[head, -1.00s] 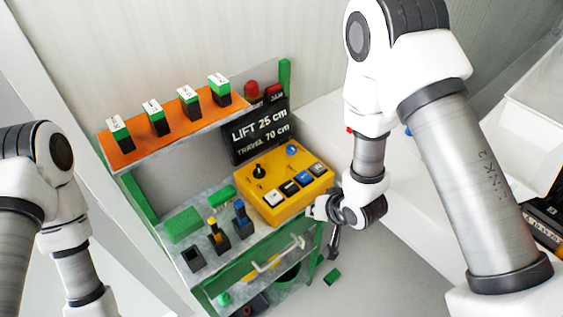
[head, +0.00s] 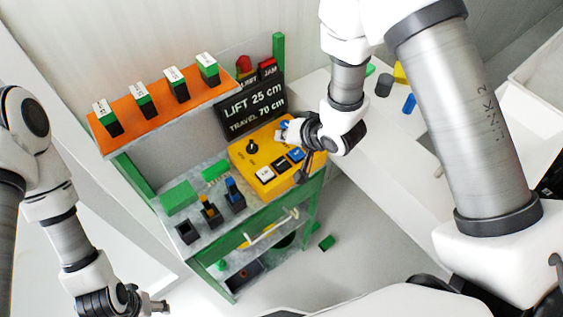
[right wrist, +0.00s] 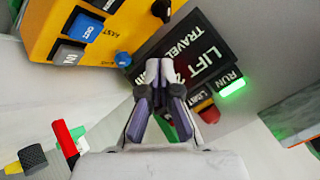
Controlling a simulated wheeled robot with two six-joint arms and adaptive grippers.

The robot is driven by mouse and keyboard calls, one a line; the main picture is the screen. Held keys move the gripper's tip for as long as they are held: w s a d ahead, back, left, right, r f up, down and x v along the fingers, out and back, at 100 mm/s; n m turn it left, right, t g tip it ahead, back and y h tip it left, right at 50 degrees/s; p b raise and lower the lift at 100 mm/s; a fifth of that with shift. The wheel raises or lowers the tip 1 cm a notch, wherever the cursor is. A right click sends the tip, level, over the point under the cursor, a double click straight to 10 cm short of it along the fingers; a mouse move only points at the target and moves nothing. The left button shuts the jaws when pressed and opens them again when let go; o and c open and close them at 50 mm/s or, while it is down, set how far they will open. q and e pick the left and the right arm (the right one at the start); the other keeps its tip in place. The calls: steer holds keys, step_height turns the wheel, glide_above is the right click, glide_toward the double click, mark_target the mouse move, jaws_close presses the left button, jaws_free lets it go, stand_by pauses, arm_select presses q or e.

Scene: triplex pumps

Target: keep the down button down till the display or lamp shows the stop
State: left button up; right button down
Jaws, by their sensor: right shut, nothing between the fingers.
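The yellow control box (head: 243,155) stands on the green bench with a white button (head: 265,174), a black button (head: 281,163) and a blue button (head: 296,154) in a row. Their labels are too small to read here, so I cannot tell which is down. My right gripper (head: 285,130) is shut and empty, over the box's far right part, hiding some of it. In the right wrist view its fingers (right wrist: 154,88) point towards the display. The display (head: 250,108) reads LIFT 25 cm, TRAVEL 70 cm. The RUN lamp (right wrist: 232,87) glows green. My left gripper (head: 155,306) is low left, away from the bench.
A red lamp (head: 243,63) is above the display. The orange shelf (head: 140,125) holds several labelled green-and-black blocks. Black holders (head: 188,233) and green blocks (head: 179,197) stand left of the box. A white counter (head: 375,135) lies to the right.

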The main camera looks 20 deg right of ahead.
mark_target(283, 163)
step_height(283, 163, down, 8)
steer(key=b, duration=0.6)
steer(key=shift+r, duration=0.25)
steer(key=shift+f, duration=0.15)
steer(key=shift+f, duration=0.1)
stand_by(0.5)
steer(key=shift+f, duration=0.3)
